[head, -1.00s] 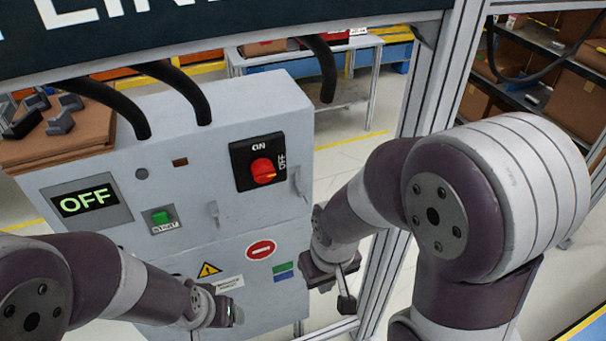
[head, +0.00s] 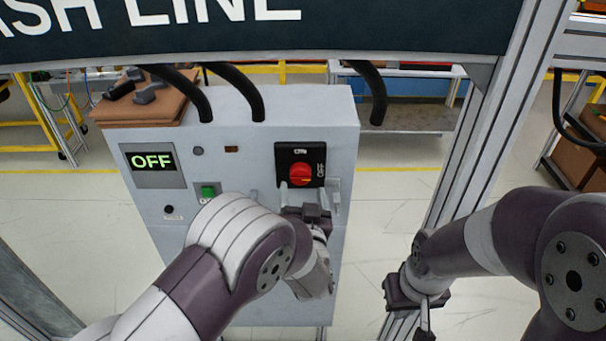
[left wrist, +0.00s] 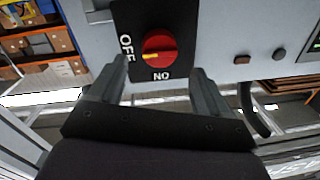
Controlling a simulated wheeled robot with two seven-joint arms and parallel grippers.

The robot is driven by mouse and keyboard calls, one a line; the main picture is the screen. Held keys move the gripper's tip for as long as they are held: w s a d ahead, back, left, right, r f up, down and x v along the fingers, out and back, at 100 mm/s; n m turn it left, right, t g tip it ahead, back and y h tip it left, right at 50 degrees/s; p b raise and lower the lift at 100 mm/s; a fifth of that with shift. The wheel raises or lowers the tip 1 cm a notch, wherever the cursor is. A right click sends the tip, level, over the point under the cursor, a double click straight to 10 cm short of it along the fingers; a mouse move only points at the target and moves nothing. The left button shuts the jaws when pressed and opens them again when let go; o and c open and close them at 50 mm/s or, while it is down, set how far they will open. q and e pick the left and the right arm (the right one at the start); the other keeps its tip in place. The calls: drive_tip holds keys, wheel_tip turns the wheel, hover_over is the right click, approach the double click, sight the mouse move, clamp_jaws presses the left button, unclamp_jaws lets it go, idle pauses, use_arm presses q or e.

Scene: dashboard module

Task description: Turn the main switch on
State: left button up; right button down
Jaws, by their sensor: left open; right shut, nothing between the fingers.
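The main switch is a red rotary knob (head: 300,175) on a black square plate (head: 283,156), on the front of a grey control cabinet (head: 345,130). In the left wrist view the knob (left wrist: 159,45) has a yellow mark on the side toward the OFF label. The cabinet display (head: 152,161) reads OFF. My left gripper (head: 305,192) is open just in front of the switch, its fingers at the lower part of the plate. In the left wrist view its fingers (left wrist: 160,67) are spread either side of the knob, with nothing between them. My right gripper (head: 425,303) is shut and empty, lower right.
A green push button (head: 208,191) sits left of the switch, partly above my left arm. A latch handle (head: 335,195) is right of the switch. A metal frame post (head: 480,150) stands right of the cabinet, and a dark sign (head: 400,25) hangs above.

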sight(299, 178)
use_arm(q)
drive_tip(key=w+p, duration=0.1)
drive_tip(key=w, duration=0.3)
drive_tip(key=shift+w, duration=0.3)
drive_tip(key=shift+w+a+f, duration=0.1)
drive_tip(key=shift+w+a, duration=0.2)
drive_tip(key=shift+w, duration=0.05)
drive_tip(key=shift+s+d, duration=0.15)
drive_tip(key=shift+d, duration=0.2)
drive_tip(key=c, duration=1)
drive_tip(key=shift+a, duration=0.2)
drive_tip(key=shift+c, duration=0.2)
drive_tip(key=shift+f+n+b, duration=0.15)
drive_tip(key=shift+n+b, duration=0.35)
drive_tip(key=shift+b, duration=0.3)
drive_tip(key=n+b, duration=0.7)
drive_tip(key=b, duration=0.3)
drive_tip(key=n+h+b, duration=0.1)
drive_tip(key=n+b, duration=0.6)
drive_tip(key=b, duration=0.3)
drive_tip(key=shift+a+f+n+g, duration=0.1)
drive_tip(key=shift+a+n+g, duration=0.1)
drive_tip(key=shift+n+g, duration=0.15)
drive_tip(key=shift+n+b, duration=0.55)
drive_tip(key=shift+b, duration=0.25)
drive_tip(key=shift+r+n, duration=0.25)
drive_tip(key=shift+n, duration=0.05)
